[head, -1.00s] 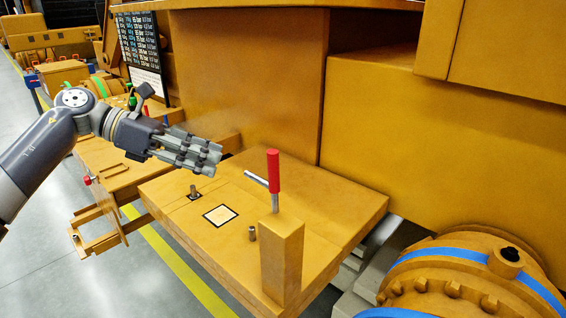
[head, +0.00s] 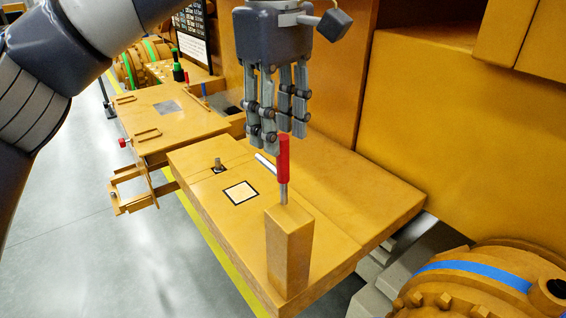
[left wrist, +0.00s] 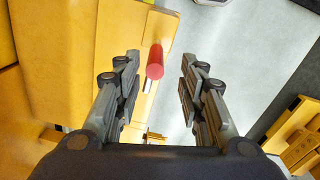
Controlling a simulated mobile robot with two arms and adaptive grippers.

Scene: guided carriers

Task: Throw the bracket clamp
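The bracket clamp shows as an upright red handle (head: 283,160) on a thin metal rod, rising from a yellow block (head: 289,255) at the front of a yellow platform. A pale metal bar (head: 266,163) lies just left of the handle. My left gripper (head: 280,135) points down at the top of the handle, its fingers open. In the left wrist view the red handle (left wrist: 155,62) sits between the two open fingertips (left wrist: 160,58), with a gap on each side. Whether the fingers reach far down the handle I cannot tell. My right gripper is not in view.
The platform (head: 335,200) bears a small metal pin (head: 218,165) and a black-edged pale square (head: 241,192). A tall yellow wall stands behind. A round yellow flange with a blue band (head: 480,280) is at the lower right. Grey floor is open at the left.

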